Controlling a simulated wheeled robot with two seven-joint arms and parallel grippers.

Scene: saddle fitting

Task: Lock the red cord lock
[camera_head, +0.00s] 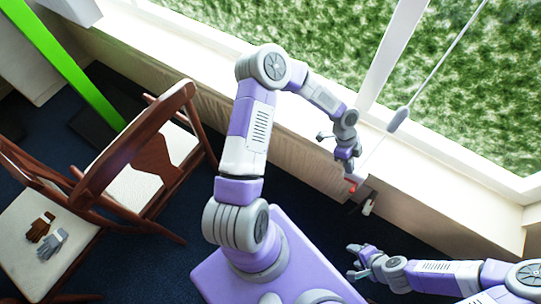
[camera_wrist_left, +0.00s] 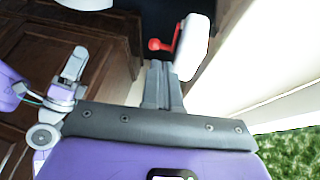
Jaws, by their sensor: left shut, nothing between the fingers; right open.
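The red cord lock (camera_head: 352,186) shows as a small red part below the windowsill, just under my left gripper. In the left wrist view the red lock (camera_wrist_left: 160,44) has a round knob pointing left and a bar beside a white rounded body (camera_wrist_left: 193,47). My left gripper (camera_head: 347,163) points down at it, shut and empty. Its closed fingers (camera_wrist_left: 162,72) end just short of the red part in the picture; I cannot tell whether they touch. My right gripper (camera_head: 352,262) is open and empty, low and apart from the lock.
A grey cord weight (camera_head: 398,119) hangs on a cord before the window, right of my left gripper. The pale windowsill (camera_head: 450,185) runs along the wall. Wooden chairs (camera_head: 150,165) stand at left, one with gloves (camera_head: 50,243) on its seat. Dark floor lies between.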

